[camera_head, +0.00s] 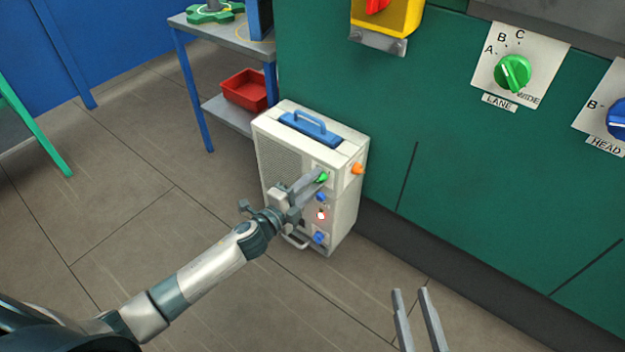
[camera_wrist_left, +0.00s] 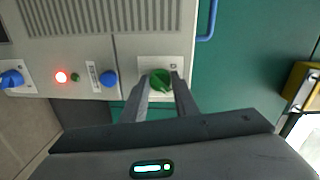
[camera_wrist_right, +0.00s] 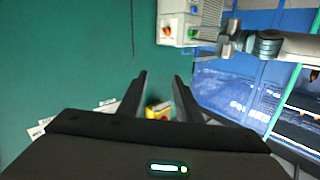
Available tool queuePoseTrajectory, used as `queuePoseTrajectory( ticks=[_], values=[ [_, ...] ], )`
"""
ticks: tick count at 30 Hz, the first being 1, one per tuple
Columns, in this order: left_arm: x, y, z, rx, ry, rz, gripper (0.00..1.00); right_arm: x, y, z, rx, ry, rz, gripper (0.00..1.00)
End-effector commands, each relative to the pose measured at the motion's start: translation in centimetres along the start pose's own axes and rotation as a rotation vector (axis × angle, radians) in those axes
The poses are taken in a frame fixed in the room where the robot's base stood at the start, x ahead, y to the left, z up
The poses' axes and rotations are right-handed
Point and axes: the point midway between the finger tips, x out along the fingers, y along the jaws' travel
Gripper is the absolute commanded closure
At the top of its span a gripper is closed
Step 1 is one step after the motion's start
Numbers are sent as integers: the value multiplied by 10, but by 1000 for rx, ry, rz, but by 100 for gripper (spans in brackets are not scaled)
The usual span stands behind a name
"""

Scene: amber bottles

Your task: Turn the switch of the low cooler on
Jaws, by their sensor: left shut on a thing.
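The low cooler (camera_head: 345,200) is a cream box with a blue handle on top, standing on the floor against the green cabinet. Its front panel carries a green switch (camera_head: 323,177), blue knobs (camera_head: 320,197) and a lit red lamp (camera_head: 321,215). My left gripper (camera_wrist_left: 160,84) is shut on the green switch (camera_wrist_left: 160,80), one finger on each side of it. The lit red lamp (camera_wrist_left: 61,77) also shows in the left wrist view. My right gripper (camera_head: 411,293) is open and empty, in front of the green cabinet.
An orange knob (camera_head: 358,168) sticks out of the cooler's side. The green cabinet (camera_head: 420,130) bears a green LANE dial (camera_head: 513,73), a blue HEAD dial (camera_head: 618,118) and a yellow box (camera_head: 388,16). A side table with a red bin (camera_head: 246,90) stands behind. The floor is clear.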

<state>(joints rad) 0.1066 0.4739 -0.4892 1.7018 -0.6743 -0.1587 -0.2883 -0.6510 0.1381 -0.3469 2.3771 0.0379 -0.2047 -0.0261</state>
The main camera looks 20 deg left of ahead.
Motion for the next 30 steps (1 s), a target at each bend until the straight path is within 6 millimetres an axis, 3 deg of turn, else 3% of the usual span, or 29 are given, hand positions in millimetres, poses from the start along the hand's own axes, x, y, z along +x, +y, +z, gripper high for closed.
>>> queuePoseTrajectory(
  ticks=[16, 17, 19, 30],
  values=[
    [0, 0, -2, 41, 0, -1, 96, 0, 2, 8, 4, -45, 4, 69],
    [0, 0, -2, 41, 0, -1, 71, 0, 2, 8, 4, -45, 4, 69],
    [0, 0, -2, 40, 0, 0, 54, 0, 2, 8, 4, -44, 4, 69],
    [-1, 0, -1, 40, -2, 0, 54, 0, 2, 7, 4, -43, 4, 69]
  ],
)
